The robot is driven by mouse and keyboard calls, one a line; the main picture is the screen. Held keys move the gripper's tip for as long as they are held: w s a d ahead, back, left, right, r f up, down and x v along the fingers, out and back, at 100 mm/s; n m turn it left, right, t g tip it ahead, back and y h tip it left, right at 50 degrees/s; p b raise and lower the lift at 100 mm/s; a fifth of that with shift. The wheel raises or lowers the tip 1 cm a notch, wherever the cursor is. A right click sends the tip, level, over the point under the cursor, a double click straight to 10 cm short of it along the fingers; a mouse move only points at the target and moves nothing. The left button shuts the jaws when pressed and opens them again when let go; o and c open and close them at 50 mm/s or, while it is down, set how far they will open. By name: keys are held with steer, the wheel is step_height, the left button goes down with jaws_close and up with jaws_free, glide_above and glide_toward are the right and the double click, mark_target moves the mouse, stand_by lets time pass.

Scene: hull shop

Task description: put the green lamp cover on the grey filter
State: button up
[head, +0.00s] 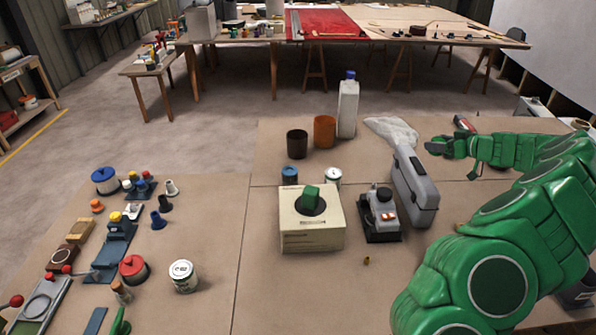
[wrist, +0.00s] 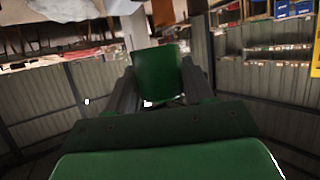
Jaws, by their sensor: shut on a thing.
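My gripper (wrist: 159,84) is shut on a green, cup-like piece, which I take for the green lamp cover (wrist: 156,68), held between its two grey fingers in the wrist view. In the head view my gripper (head: 438,147) is at the right, above the bench, beyond the grey case; the cover is hard to make out there. I cannot tell for sure which thing is the grey filter; a long grey case (head: 413,186) with a pale wrap at its far end stands right of centre. It is apart from the gripper.
A cream box (head: 312,232) with a green block on a black disc stands mid-bench. Beside it is a dark device (head: 380,214). Cups and a white bottle (head: 347,107) stand behind.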

steer(key=s+a+n+g+y, duration=0.2)
steer(key=a+n+g, duration=0.1)
steer(key=a, duration=1.9)
steer(key=s+a+n+g+y, duration=0.1)
steer(key=a+n+g+y, duration=0.2)
steer(key=a, duration=1.9)
glide_above(290, 170)
steer(key=shift+s+f, duration=0.15)
steer(key=shift+f, duration=6.65)
steer(key=shift+f, duration=0.1)
steer(key=o, duration=1)
